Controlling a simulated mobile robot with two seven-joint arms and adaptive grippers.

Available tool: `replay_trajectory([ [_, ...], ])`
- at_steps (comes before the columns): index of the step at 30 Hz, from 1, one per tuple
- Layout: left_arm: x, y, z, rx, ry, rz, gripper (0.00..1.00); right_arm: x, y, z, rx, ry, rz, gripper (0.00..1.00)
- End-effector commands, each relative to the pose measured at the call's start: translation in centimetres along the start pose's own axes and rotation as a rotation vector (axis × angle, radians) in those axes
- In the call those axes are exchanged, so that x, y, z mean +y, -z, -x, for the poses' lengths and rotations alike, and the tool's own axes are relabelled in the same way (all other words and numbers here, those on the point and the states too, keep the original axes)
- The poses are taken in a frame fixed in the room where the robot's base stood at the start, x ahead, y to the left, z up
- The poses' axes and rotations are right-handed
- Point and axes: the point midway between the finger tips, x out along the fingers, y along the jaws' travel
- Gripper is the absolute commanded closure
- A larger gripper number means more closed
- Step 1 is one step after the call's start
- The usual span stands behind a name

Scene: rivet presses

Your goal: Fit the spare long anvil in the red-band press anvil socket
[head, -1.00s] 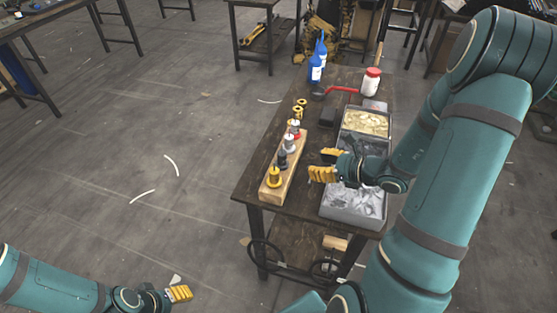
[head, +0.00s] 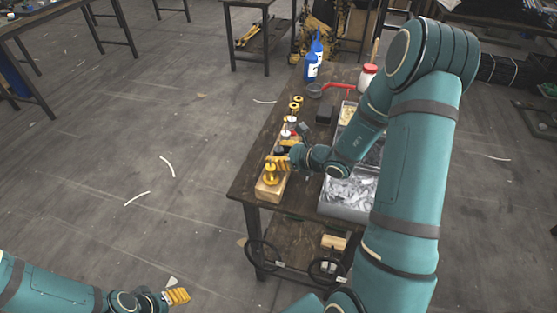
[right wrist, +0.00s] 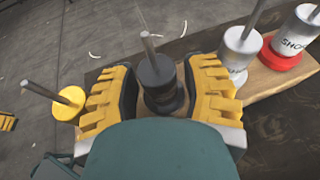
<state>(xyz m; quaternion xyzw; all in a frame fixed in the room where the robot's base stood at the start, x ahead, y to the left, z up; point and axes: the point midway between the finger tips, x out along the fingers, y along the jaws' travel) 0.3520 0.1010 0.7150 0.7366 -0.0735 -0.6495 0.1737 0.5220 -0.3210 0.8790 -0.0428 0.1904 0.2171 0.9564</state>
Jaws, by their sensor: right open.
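My right gripper (head: 284,156) is open over the wooden block (head: 268,193) on the table. In the right wrist view its open yellow fingers (right wrist: 160,88) stand on either side of a dark grey piece (right wrist: 158,72) with a steel pin, which stands upright. A yellow piece with a pin (head: 271,175) is at the block's near end. Two pale grey pieces stand farther along; one (right wrist: 297,30) has a red base and partly visible lettering, "SHO", the other (right wrist: 237,50) no visible red. I cannot tell which is the spare long anvil. My left gripper (head: 178,296) is low at left, far from the table.
Yellow spools (head: 296,103) stand beyond the block. A bin of grey scraps (head: 349,188) is right of it. Blue bottles (head: 312,66), a red-lidded jar (head: 368,76) and a red-handled tool (head: 337,87) are farther back. The floor left of the table is mostly open.

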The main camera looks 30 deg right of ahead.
Motion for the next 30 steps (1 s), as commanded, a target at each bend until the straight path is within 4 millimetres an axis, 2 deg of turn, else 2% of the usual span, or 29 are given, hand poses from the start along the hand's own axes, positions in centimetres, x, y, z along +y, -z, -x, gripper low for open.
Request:
replay_trajectory([
  [8,0.0,0.0,0.0,0.001,0.0,0.0,0.45,0.0,0.0,-0.3,0.0,0.001,0.0,0.54],
  [11,0.0,0.0,0.0,0.001,0.0,0.0,0.45,0.0,0.0,-0.3,0.0,0.001,0.0,0.83],
  [12,0.0,0.0,0.0,0.0,0.0,0.0,0.45,0.0,0.0,-0.3,0.0,0.001,0.0,0.97],
  [13,0.0,0.0,0.0,0.0,0.0,0.0,0.45,0.0,0.0,-0.3,0.0,0.001,0.0,1.0],
  [23,0.0,0.0,0.1,0.0,0.0,0.0,0.45,-0.1,-0.3,-0.2,-0.001,0.001,0.001,1.0],
  [26,0.2,0.0,0.4,-0.001,0.0,0.0,0.45,-0.1,-1.4,0.3,-0.002,0.002,0.004,1.0],
  [30,0.5,-0.1,1.2,-0.005,0.0,0.001,0.45,-0.1,-3.9,1.3,-0.005,0.003,0.005,1.0],
])
